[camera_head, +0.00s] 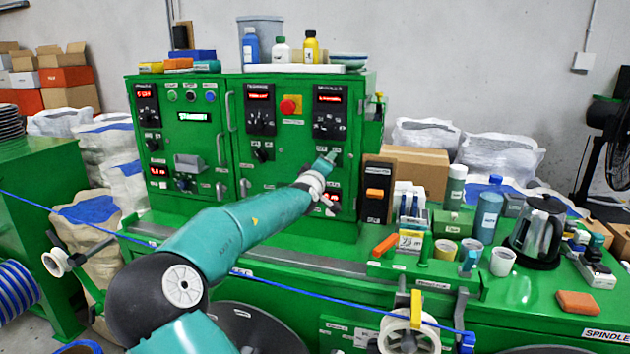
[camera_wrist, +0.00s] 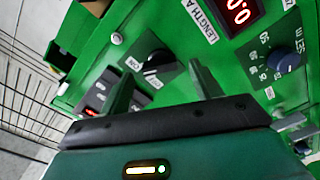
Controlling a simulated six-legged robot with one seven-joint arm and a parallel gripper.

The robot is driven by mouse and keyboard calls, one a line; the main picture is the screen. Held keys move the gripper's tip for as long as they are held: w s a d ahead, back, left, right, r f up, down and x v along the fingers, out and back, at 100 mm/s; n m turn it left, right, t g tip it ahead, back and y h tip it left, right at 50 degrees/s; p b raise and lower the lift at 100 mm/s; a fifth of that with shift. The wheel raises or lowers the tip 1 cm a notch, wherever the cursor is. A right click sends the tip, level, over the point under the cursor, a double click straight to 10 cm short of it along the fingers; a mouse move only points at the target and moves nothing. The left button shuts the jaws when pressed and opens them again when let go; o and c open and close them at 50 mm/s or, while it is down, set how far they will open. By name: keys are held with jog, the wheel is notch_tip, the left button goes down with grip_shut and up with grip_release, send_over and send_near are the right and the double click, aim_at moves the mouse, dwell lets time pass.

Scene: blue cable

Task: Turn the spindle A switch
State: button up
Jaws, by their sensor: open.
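The green control cabinet (camera_head: 235,205) stands on the green bench. My gripper (camera_head: 328,160) is at the lower part of its right-hand panel. In the wrist view my gripper (camera_wrist: 165,88) is open, with its two dark fingers apart and nothing between them. A black rotary switch (camera_wrist: 158,60) with an ON label shows just beyond and between the fingertips; I cannot tell whether they touch it. I cannot read a spindle A label by it. In the head view my gripper and wrist hide this switch.
In the wrist view a red display (camera_wrist: 238,12) marked LENGTH A, a round dial (camera_wrist: 284,61) and a rocker switch (camera_wrist: 100,88) surround the switch. A red emergency button (camera_head: 290,106) is higher on the cabinet. A blue cable (camera_head: 330,293) crosses the bench front.

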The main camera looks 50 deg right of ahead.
jog(key=v, duration=1.1)
jog(key=shift+s+a, duration=0.15)
jog(key=shift+a, duration=0.05)
